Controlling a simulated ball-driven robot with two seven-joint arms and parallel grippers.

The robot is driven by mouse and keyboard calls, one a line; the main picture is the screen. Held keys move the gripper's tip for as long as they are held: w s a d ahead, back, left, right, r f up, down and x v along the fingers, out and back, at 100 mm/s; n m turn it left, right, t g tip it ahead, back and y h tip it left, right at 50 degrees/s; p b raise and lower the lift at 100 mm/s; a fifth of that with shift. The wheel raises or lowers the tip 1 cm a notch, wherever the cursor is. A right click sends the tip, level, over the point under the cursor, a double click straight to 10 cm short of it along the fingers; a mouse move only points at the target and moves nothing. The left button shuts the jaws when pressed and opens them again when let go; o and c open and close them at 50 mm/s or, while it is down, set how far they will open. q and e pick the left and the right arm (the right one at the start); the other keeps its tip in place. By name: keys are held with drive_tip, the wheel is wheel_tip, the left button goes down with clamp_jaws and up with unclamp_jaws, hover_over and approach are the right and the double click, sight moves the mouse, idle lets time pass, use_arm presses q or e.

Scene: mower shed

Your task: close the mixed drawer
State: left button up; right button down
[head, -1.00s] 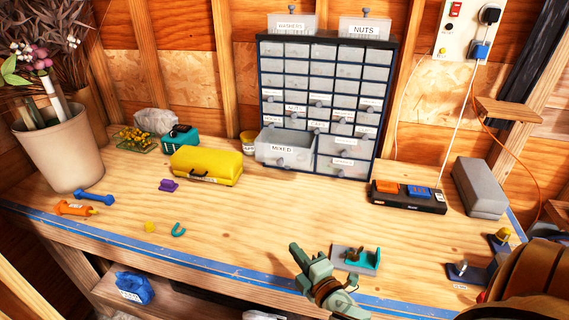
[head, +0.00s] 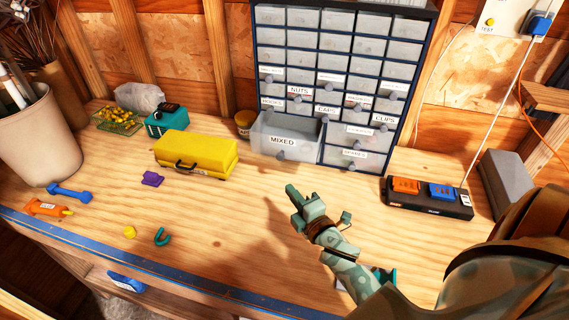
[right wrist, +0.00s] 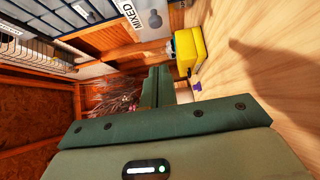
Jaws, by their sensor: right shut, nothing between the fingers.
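The mixed drawer (head: 284,141) is a clear grey bin labelled MIXED at the lower left of the dark blue drawer cabinet (head: 424,90). It stands pulled out, its front ahead of the drawers beside it. In the right wrist view the MIXED drawer front (right wrist: 143,18) shows at the top, with its round knob. My right gripper (head: 291,190) is shut and empty, above the bench in front of the drawer and apart from it. In the right wrist view the shut fingers (right wrist: 160,85) point toward the yellow case. My left gripper is not in view.
A black charger strip (head: 428,199) lies to the right. The bench (head: 225,220) between the case and my right arm is clear.

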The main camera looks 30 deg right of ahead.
drive_tip(key=w+d, duration=0.1)
drive_tip(key=w, duration=0.2)
drive_tip(key=w+d, duration=0.1)
drive_tip(key=w, duration=0.2)
drive_tip(key=w+d, duration=0.1)
drive_tip(key=w, duration=0.2)
drive_tip(key=shift+w+d, duration=0.3)
drive_tip(key=shift+d, duration=0.05)
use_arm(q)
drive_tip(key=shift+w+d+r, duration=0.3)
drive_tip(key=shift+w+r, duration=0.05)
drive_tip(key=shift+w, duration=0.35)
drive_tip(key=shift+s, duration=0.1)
